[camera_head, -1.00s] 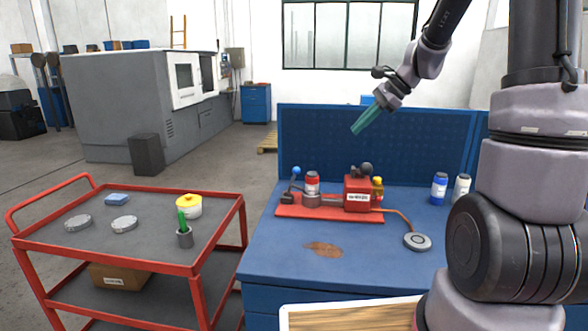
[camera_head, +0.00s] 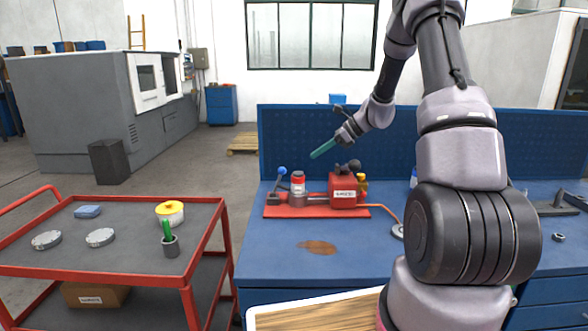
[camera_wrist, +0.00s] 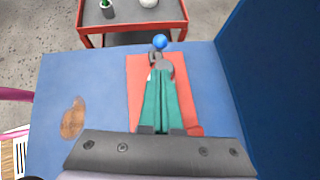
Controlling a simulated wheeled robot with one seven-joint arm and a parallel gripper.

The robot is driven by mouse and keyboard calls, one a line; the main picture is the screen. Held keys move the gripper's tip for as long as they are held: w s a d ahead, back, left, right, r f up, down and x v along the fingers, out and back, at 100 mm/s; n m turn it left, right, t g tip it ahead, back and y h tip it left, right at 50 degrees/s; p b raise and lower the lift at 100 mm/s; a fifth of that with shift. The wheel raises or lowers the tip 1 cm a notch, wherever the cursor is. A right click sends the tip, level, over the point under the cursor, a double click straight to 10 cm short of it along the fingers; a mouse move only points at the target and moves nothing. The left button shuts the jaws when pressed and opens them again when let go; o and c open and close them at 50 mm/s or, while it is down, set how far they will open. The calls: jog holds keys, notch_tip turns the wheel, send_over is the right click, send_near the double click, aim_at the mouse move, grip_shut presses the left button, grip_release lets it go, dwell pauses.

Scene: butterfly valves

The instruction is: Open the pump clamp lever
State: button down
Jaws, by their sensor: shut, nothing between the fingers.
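The pump assembly sits on a red base plate (camera_head: 330,212) on the blue workbench. A red pump box (camera_head: 343,192) stands at the plate's right and a red-topped container (camera_head: 298,181) near its left. The clamp lever with a blue ball knob (camera_head: 281,171) stands up at the left end of the plate. In the wrist view the blue knob (camera_wrist: 160,41) shows just beyond the fingertips. My gripper (camera_head: 314,155) has green fingers, shut and empty, above the pump and apart from the lever. In the wrist view its fingers (camera_wrist: 160,75) hide much of the pump.
A red cart (camera_head: 120,271) with discs, a yellow-lidded pot and a grey cup stands left of the bench. A blue back panel (camera_head: 285,135) rises behind the pump. A brown stain (camera_head: 318,247) marks clear bench top in front. My arm covers the bench's right part.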

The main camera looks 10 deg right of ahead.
aim_at(295, 173)
jog(key=shift+a+f, duration=0.1)
jog(key=x, duration=0.9)
jog(key=shift+w+a+f, duration=0.2)
